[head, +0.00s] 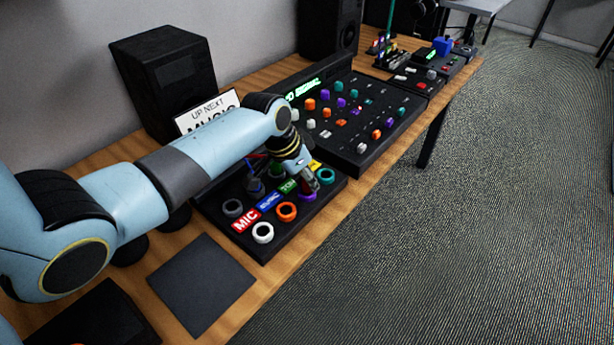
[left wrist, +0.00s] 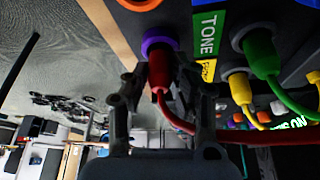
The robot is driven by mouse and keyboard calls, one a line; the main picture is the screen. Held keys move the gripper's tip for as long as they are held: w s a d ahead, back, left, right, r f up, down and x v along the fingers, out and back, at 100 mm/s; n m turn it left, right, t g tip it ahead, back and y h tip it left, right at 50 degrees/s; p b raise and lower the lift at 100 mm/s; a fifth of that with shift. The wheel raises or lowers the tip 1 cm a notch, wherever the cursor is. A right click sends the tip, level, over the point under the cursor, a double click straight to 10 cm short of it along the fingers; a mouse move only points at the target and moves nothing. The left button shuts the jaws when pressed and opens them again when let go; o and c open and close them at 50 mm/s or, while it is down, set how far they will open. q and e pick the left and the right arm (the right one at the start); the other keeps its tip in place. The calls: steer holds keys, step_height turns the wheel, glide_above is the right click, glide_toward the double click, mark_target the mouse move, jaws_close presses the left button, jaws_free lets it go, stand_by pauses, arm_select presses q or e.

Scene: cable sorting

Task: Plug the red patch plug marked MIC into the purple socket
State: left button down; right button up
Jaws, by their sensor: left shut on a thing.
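My left gripper (head: 303,178) is over the patch panel (head: 316,213) and shut on the red plug (left wrist: 159,72). In the left wrist view the fingers (left wrist: 158,92) stand either side of the plug, and a red cable trails from its back. The plug's front end is at the purple socket (left wrist: 158,42), lined up with its ring. I cannot tell how deep it sits. The purple socket (head: 308,196) also shows in the head view, partly covered by the gripper. The red MIC label (head: 245,221) is on the panel. No marking shows on the plug. My right gripper is not in view.
White (head: 262,233), orange (head: 286,212) and teal (head: 325,176) sockets flank the purple one. Green (left wrist: 262,55) and yellow (left wrist: 240,88) plugs with cables stand close by. A mixer (head: 362,150) lies beyond the panel. A dark mat (head: 200,285) in front is clear.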

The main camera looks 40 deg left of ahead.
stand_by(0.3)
arm_select(q)
steer(key=c, duration=1)
jaws_free()
steer(key=shift+c, duration=0.2)
steer(key=shift+o, duration=0.3)
steer(key=o, duration=0.4)
step_height(320, 180, up, 7)
steer(key=p, duration=0.7)
steer(key=shift+p, duration=0.35)
steer(key=shift+f, duration=0.1)
